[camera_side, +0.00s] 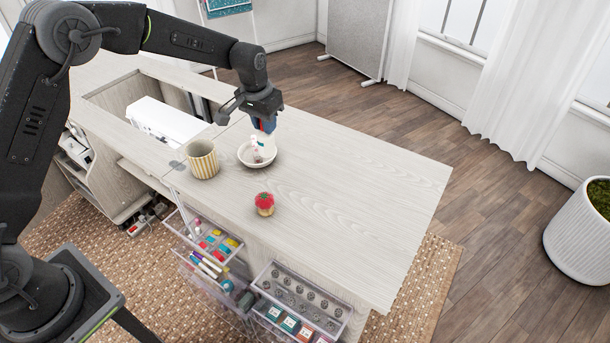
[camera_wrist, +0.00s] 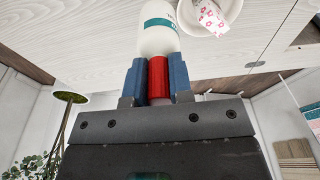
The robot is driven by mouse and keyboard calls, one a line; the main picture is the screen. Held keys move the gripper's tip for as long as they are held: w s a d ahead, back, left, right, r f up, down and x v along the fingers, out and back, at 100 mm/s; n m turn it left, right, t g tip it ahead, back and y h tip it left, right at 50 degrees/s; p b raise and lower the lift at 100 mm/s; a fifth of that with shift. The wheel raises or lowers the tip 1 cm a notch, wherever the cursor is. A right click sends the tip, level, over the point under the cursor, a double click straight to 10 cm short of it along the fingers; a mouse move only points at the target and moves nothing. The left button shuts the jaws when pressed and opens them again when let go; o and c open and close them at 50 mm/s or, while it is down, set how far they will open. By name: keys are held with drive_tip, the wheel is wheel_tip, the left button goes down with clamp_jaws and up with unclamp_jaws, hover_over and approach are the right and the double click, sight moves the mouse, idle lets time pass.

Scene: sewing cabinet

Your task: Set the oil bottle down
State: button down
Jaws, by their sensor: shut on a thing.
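My gripper (camera_side: 263,124) is shut on the oil bottle (camera_wrist: 158,35), with its blue fingers on either side of the red cap (camera_wrist: 158,78) in the wrist view. The bottle is white with a teal label and points cap-end toward my gripper. In the side view the oil bottle (camera_side: 269,138) shows just below the fingers, at the back right rim of a small white dish (camera_side: 246,161). I cannot tell if its base touches the table. The dish (camera_wrist: 188,22) appears beside the bottle in the wrist view.
A small white item with red pattern (camera_side: 256,151) lies in the dish. A striped cup (camera_side: 203,160) stands left of it, and a red pincushion (camera_side: 264,203) sits in front. Open drawers (camera_side: 208,245) hang below the front edge. The right of the tabletop (camera_side: 370,195) is clear.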

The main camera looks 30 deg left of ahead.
drive_tip(key=shift+w+d+f, duration=0.5)
drive_tip(key=shift+d+f, duration=1.1)
drive_tip(key=shift+f, duration=0.1)
drive_tip(key=shift+w+d+f, duration=0.55)
drive_tip(key=shift+d+f, duration=1.05)
drive_tip(key=shift+f, duration=0.05)
drive_tip(key=shift+w+d+f, duration=0.5)
drive_tip(key=shift+d+f, duration=1.1)
drive_tip(key=shift+f, duration=0.1)
drive_tip(key=shift+f, duration=0.15)
drive_tip(key=c, duration=1)
unclamp_jaws()
drive_tip(key=r, duration=0.4)
drive_tip(key=s+r, duration=0.1)
drive_tip(key=r, duration=0.3)
drive_tip(key=s+r, duration=0.1)
drive_tip(key=r, duration=0.3)
drive_tip(key=shift+r, duration=0.1)
drive_tip(key=shift+r, duration=0.1)
